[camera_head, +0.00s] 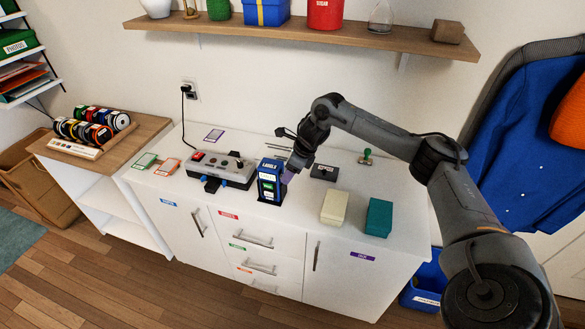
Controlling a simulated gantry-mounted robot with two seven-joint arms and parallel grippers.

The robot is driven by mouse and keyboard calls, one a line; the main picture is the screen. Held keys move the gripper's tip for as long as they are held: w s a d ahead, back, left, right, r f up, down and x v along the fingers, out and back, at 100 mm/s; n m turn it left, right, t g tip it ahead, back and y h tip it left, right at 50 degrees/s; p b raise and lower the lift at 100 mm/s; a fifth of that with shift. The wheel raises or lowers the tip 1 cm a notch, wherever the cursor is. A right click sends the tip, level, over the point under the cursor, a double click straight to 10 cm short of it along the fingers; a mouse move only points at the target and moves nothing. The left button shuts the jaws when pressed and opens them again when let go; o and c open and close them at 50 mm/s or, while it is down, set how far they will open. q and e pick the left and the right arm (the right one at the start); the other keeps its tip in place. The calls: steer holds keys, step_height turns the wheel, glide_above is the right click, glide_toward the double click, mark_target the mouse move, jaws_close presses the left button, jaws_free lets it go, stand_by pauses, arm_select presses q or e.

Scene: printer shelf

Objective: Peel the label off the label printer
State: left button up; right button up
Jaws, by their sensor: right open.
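A grey machine (219,168) with a red display, a dark knob and small blue parts at its front edge stands on the white cabinet top; it looks like the label printer. A dark blue upright box (268,181) marked LABELS, with a green and a white patch on its front, stands just right of it. My right gripper (289,173) is open at the right side of this box, with a purple patch by its tip; whether it touches the box I cannot tell. I cannot make out a loose label at the machine. My left gripper is out of view.
A black pad (323,172), a green-handled stamp (366,157), a cream box (334,207) and a teal box (378,217) stand to the right. Green and orange framed cards (146,160) lie to the left. A wooden shelf (300,34) hangs above. The front edge is partly clear.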

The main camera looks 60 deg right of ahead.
jaws_close()
stand_by(0.4)
steer(key=shift+s+d+f, duration=0.1)
steer(key=shift+s, duration=0.1)
steer(key=shift+s, duration=0.15)
steer(key=shift+s+d, duration=0.1)
steer(key=shift+s, duration=0.2)
steer(key=shift+s+d+b, duration=0.1)
steer(key=shift+s+b, duration=0.35)
steer(key=shift+s, duration=0.05)
steer(key=shift+s+d+b, duration=0.2)
steer(key=shift+s+b, duration=0.25)
steer(key=shift+s, duration=0.25)
steer(key=shift+s+d+b, duration=0.2)
steer(key=shift+s+b, duration=0.4)
steer(key=shift+s, duration=0.2)
